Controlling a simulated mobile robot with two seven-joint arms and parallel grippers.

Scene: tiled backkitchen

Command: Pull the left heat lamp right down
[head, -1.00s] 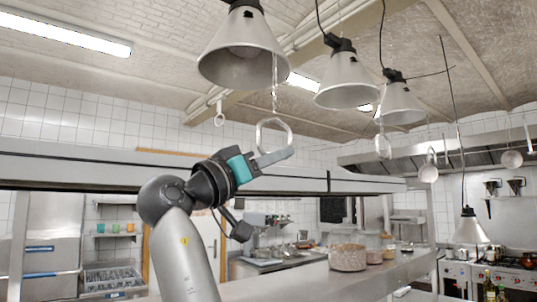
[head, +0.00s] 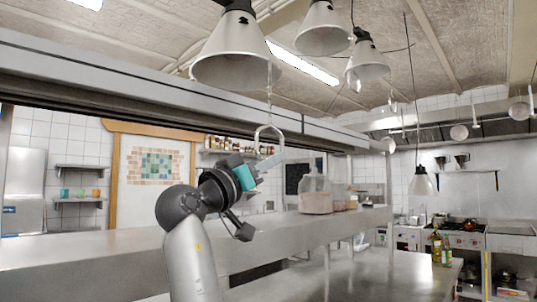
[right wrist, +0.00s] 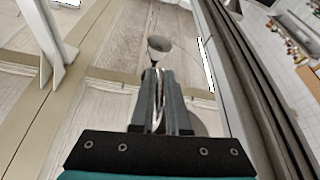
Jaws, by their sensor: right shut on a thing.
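The left heat lamp (head: 232,50) is a large pale metal cone with a black top, hanging at the upper middle of the head view. A thin chain (head: 269,80) runs down from its rim to a pale ring handle (head: 258,133). My right gripper (head: 270,160) is shut on the ring handle below the lamp. In the right wrist view, the dark fingers (right wrist: 160,100) are closed together with a shiny strip of the handle between them. A lamp cone (right wrist: 159,45) shows beyond the fingertips; I cannot tell which lamp. My left gripper is out of view.
Two more lamps (head: 321,30) (head: 366,62) hang to the right, and another lamp (head: 423,184) hangs lower. A steel counter (head: 110,248) carries glass jars (head: 315,196). Bottles (head: 446,250) stand at the right.

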